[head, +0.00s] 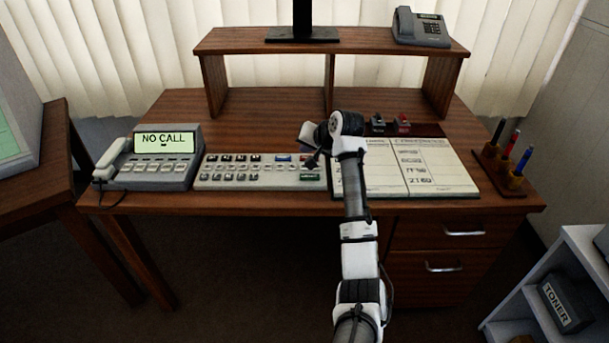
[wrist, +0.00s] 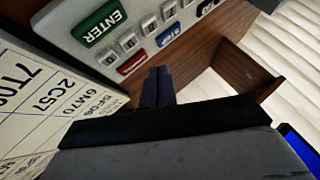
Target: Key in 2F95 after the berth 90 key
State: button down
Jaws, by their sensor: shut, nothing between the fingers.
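The key panel (head: 262,181) lies on the desk between the phone and a paper board, with rows of small keys too small to read in the head view. My gripper (head: 313,162) is over the panel's right end, fingers together and empty. In the wrist view the closed fingertips (wrist: 158,82) are near a red key (wrist: 131,63). A green ENTER key (wrist: 102,23) and a blue key (wrist: 168,36) also show, with small pale keys between. I cannot pick out the berth 90 key. The phone's display (head: 165,142) reads NO CALL with a small mark below it.
A paper board (head: 430,168) with printed codes lies right of the panel, partly behind my arm. Stamps (head: 402,124) stand behind it and a pen holder (head: 502,170) is at the right. A raised shelf (head: 260,42) carries a second phone (head: 421,27).

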aim_at(301, 164)
jog(key=shift+f, duration=1.75)
jog(key=shift+f, duration=0.15)
dwell(0.5)
jog(key=shift+f, duration=0.25)
jog(key=shift+f, duration=0.4)
dwell(0.5)
jog(key=shift+r, duration=0.1)
jog(key=shift+r+p, duration=0.75)
jog(key=shift+p, duration=0.2)
